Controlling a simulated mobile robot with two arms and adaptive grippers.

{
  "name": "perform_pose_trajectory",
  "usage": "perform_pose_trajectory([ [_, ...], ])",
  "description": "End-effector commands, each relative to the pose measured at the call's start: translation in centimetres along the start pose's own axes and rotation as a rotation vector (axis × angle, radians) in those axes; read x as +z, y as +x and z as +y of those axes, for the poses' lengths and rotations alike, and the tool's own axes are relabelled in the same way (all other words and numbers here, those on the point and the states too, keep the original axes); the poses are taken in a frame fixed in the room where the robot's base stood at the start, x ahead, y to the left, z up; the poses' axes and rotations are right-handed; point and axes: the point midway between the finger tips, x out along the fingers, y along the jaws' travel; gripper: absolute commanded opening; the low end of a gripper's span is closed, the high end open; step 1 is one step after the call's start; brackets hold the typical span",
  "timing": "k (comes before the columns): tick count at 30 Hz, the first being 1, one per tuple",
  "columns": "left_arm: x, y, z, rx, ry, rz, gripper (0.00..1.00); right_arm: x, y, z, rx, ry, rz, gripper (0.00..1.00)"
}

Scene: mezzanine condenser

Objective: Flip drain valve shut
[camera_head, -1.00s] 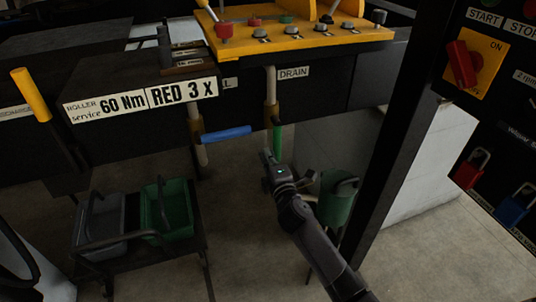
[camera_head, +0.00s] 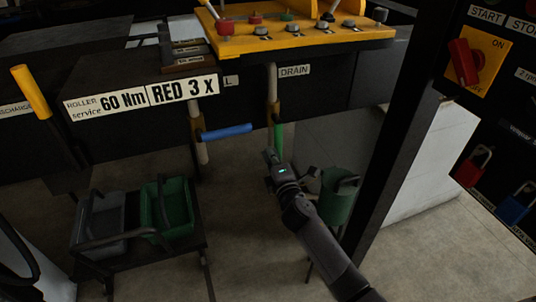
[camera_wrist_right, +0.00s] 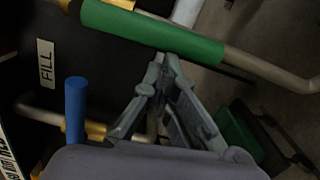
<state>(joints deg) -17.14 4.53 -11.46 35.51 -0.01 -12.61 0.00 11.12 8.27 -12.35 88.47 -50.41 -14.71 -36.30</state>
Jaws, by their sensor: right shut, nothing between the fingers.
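The drain valve's green handle (camera_head: 278,137) hangs down along its pipe, below the DRAIN label (camera_head: 294,71). In the right wrist view the green handle (camera_wrist_right: 150,32) crosses the upper part of the picture. My right gripper (camera_head: 269,156) is just below the handle's lower end in the head view. Its fingertips (camera_wrist_right: 167,62) are together and empty close by the green sleeve; whether they touch it I cannot tell. My left gripper is not in view.
A blue handle (camera_head: 226,132) sticks out crosswise on the neighbouring pipe, left of the drain valve; it also shows in the wrist view (camera_wrist_right: 76,108). A green bucket (camera_head: 338,196) stands right of my forearm. A cart with a green bin (camera_head: 168,207) stands at left. A dark post (camera_head: 385,150) rises at right.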

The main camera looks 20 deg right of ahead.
Motion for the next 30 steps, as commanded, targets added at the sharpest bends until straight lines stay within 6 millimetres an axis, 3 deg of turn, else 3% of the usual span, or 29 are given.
perform_pose_trajectory([
  [11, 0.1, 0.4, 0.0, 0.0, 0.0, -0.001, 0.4, 1.6, 0.1, -0.6, 0.007, -0.153, -0.005, 0.0],
  [30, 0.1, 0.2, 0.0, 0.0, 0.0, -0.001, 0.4, 7.2, 0.4, -0.3, 0.036, -0.749, -0.006, 0.0],
])
